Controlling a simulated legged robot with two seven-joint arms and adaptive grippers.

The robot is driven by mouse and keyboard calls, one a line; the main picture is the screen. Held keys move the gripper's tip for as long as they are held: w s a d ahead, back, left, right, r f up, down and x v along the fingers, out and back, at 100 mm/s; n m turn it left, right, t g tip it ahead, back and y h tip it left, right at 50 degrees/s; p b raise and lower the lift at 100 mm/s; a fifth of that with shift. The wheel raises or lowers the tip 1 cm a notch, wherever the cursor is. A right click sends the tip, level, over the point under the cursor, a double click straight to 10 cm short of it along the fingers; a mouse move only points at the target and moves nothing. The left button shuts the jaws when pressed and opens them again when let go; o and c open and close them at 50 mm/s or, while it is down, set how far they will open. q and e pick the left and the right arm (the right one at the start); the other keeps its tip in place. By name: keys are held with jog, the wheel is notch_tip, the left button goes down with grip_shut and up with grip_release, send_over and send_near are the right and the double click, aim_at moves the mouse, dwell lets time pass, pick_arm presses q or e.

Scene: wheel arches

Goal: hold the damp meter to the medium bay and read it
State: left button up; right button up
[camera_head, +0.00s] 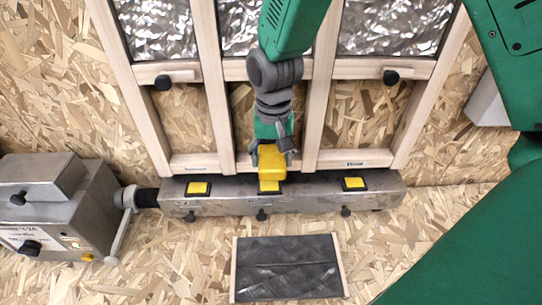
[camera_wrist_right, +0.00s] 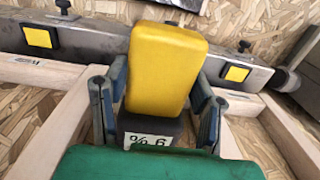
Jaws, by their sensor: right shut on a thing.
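The damp meter (camera_head: 268,165) is a yellow block with a dark lower part. My right gripper (camera_head: 270,152) is shut on it; the two fingers grip its sides in the right wrist view (camera_wrist_right: 163,105). It is in front of the lower rail at the middle bay (camera_head: 243,124) of the wooden frame, hiding part of that rail. I cannot tell whether it touches anything. In the right wrist view its white display (camera_wrist_right: 147,140) shows a percent sign and one digit, apparently upside down, so 6 or 9 is unclear. Small rail labels stand under the side bays. My left gripper is not in view.
A metal duct (camera_head: 330,196) with yellow square pads runs below the frame. A grey machine (camera_head: 45,205) joins its left end. A dark panel (camera_head: 262,270) lies in front. Foil (camera_head: 390,27) fills the upper bays. Black knobs (camera_head: 162,82) project from the frame.

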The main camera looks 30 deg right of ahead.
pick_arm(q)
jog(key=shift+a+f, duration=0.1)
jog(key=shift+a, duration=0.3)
pick_arm(e)
jog(key=shift+w+a, duration=0.2)
jog(key=shift+a, duration=0.15)
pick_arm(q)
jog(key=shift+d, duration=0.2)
pick_arm(e)
jog(key=shift+d, duration=0.25)
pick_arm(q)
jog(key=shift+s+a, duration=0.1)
pick_arm(e)
jog(key=shift+w+r, duration=0.2)
jog(key=s+a, duration=0.5)
jog(key=s, duration=0.3)
jog(key=shift+s+a+f, duration=0.15)
jog(key=shift+s+a, duration=0.05)
jog(key=shift+s, duration=0.15)
jog(key=shift+d, duration=0.15)
dwell(0.8)
